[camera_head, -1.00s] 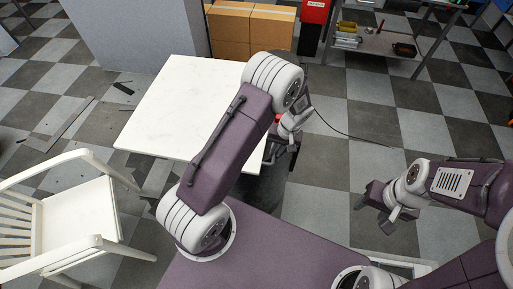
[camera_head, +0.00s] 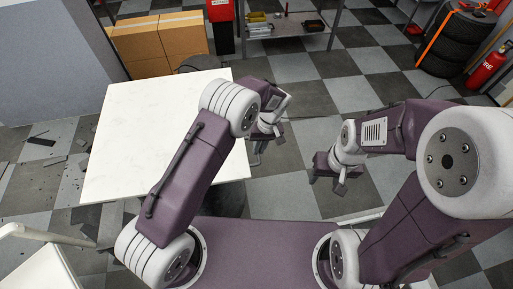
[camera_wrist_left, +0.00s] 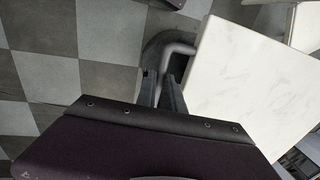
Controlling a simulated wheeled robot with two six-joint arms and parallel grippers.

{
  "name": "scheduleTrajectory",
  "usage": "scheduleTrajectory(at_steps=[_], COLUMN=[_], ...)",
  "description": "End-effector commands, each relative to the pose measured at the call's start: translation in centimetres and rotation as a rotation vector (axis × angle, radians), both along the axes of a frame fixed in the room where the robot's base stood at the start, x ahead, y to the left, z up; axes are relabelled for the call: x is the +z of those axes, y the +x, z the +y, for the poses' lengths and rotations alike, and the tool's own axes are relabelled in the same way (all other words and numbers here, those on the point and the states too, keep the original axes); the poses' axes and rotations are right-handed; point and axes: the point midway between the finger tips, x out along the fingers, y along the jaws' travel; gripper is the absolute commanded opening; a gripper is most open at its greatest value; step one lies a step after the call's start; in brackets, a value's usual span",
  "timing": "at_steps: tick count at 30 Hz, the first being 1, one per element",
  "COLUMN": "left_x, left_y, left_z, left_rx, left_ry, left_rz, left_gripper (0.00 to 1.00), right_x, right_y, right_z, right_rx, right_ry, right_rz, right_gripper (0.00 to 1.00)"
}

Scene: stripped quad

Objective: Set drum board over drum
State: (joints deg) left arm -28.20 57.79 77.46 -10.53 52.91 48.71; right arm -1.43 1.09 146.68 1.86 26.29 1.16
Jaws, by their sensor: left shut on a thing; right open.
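A white, marbled square board (camera_head: 150,120), which I take for the drum board, lies flat at the left of the head view. It also fills the right of the left wrist view (camera_wrist_left: 255,85). My left gripper (camera_head: 277,127) is at its right side. In the left wrist view the fingers (camera_wrist_left: 162,90) close around a grey bent tube (camera_wrist_left: 177,47) at the board's edge. A dark rounded top (camera_head: 203,62) peeks out beyond the board's far edge; I cannot tell if it is the drum. My right gripper (camera_head: 341,185) is open and empty, right of the board.
Brown boxes (camera_head: 160,42) stand beyond the board beside a grey wall. A white chair (camera_head: 45,265) is at lower left. A metal shelf (camera_head: 290,30) stands at the back, with tyres (camera_head: 458,40) at upper right. Flat debris (camera_head: 45,150) lies on the left floor.

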Motion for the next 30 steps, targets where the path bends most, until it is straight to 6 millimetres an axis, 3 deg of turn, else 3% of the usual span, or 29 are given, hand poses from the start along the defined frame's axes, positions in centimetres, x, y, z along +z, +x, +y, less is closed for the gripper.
scheduleTrajectory(at_steps=[4, 5, 6, 7, 17, 30], left_x=[0.1, 0.1, 0.1, 0.0, 0.4, 8.3], left_y=[0.1, 0.1, 0.1, 0.1, 0.1, 0.5], left_z=[-0.3, -0.3, -0.3, -0.3, -0.2, -1.9], left_rx=[-0.001, -0.001, -0.001, -0.001, -0.001, -0.002], left_ry=[-0.006, -0.007, -0.007, -0.006, -0.003, -0.004], left_rz=[-0.005, -0.005, -0.005, -0.005, -0.005, -0.006], left_gripper=[0.0, 0.21, 0.32, 0.34, 0.34, 0.34], right_x=[0.0, 0.0, 0.0, 0.0, -0.1, -1.4], right_y=[0.0, 0.0, 0.0, 0.0, 0.0, 0.0], right_z=[0.0, 0.0, 0.0, 0.0, 0.0, 0.0], right_rx=[0.0, 0.0, 0.0, 0.0, 0.0, 0.0], right_ry=[0.0, 0.0, 0.0, 0.0, 0.0, 0.0], right_rz=[0.0, 0.0, 0.0, 0.0, 0.0, 0.0], right_gripper=[0.53, 0.53, 0.53, 0.53, 0.53, 0.53])
